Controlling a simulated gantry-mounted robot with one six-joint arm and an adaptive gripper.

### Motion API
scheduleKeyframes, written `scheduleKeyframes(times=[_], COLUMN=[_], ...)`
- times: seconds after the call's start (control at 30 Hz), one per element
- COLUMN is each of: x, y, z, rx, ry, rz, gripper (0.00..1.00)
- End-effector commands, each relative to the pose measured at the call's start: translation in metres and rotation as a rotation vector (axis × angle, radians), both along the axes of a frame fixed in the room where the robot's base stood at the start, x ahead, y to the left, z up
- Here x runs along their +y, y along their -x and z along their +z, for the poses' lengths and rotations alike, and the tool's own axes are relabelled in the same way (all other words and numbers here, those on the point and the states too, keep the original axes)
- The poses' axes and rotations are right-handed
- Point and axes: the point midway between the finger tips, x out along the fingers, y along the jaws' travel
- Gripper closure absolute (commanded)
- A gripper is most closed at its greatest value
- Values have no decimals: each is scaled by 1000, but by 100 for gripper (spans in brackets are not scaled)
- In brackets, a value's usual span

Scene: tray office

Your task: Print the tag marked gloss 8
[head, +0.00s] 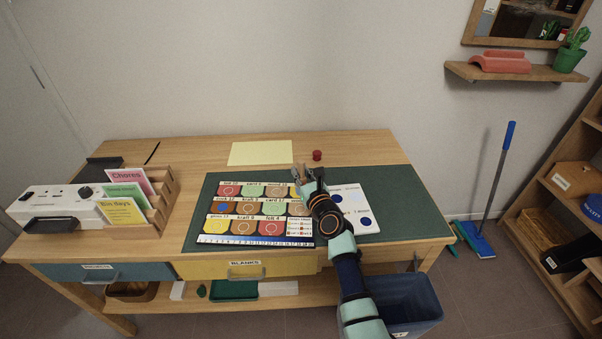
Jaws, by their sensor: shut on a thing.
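Other labels seem to read kraft, card and felt. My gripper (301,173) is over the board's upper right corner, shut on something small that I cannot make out. My arm hides part of the board's right side. A white machine (62,203) with a knob and black trays stands at the table's left; it may be the printer.
A white sheet with blue dots (352,208) lies right of the board. A small red cylinder (317,155) and a pale yellow sheet (260,153) lie behind. A wooden card rack (160,207) stands left. The green mat's right end (405,205) is clear.

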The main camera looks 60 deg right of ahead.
Motion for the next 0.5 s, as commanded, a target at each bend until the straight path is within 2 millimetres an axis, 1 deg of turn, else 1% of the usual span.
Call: scheduleKeyframes(times=[0.07, 0.5], x=[1, 0], y=[0, 0], z=[-1, 42], rx=[5, 2], ry=[-5, -2], rz=[1, 1], gripper=[100, 100])
